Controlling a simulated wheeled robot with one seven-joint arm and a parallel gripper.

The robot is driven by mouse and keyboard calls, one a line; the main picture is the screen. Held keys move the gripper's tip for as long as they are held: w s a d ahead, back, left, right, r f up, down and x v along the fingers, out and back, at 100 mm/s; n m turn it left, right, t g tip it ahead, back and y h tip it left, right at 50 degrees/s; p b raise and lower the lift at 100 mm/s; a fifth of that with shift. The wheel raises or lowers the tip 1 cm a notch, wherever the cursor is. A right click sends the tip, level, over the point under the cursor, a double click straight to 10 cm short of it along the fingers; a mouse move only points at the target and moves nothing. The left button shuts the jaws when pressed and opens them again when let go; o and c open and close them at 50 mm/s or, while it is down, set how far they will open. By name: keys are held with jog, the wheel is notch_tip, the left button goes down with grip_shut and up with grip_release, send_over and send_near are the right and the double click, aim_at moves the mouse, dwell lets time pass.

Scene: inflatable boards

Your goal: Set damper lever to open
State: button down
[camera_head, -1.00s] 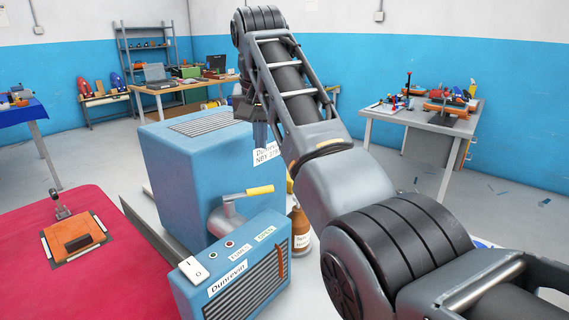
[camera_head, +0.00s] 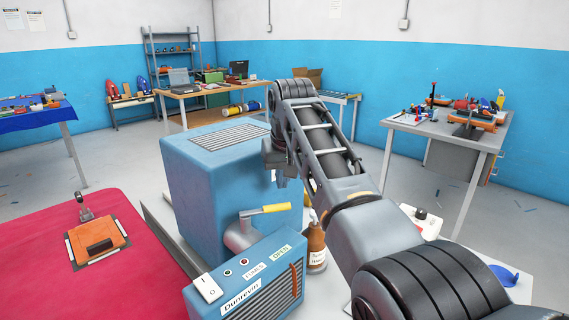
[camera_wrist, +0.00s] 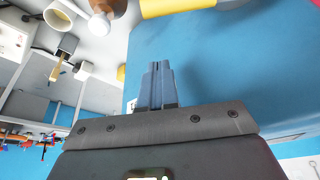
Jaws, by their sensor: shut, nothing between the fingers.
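The damper lever has a yellow grip (camera_head: 276,207) on a grey elbow-shaped pivot (camera_head: 240,235), on the front unit of a blue machine (camera_head: 215,185). The grip points right in the head view, and the OPEN label (camera_head: 281,254) is on the panel below it. My gripper (camera_head: 281,180) is beyond the lever at the blue housing's right side, partly hidden by my arm. In the wrist view, the gripper (camera_wrist: 157,66) is shut and empty, in front of the blue housing (camera_wrist: 225,70). The yellow grip (camera_wrist: 185,6) shows at its top edge, apart from the fingertips.
A brown bottle (camera_head: 316,245) stands right of the front unit, close to my arm. A white rocker switch (camera_head: 207,288) is on the panel's left. A red-topped table (camera_head: 60,280) lies at left. A grey workbench (camera_head: 450,130) stands at right.

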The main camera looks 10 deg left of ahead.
aim_at(267, 209)
jog(key=shift+s+d+f+p, duration=0.2)
jog(key=shift+s+f+p, duration=0.1)
jog(key=shift+s, duration=0.3)
jog(key=shift+s+d+f+p, duration=0.2)
jog(key=shift+s+d+p, duration=0.1)
jog(key=shift+s, duration=0.25)
jog(key=shift+s+d+f+p, duration=0.15)
jog(key=shift+s+f+p, duration=0.15)
jog(key=shift+s, duration=0.3)
jog(key=shift+w, duration=0.1)
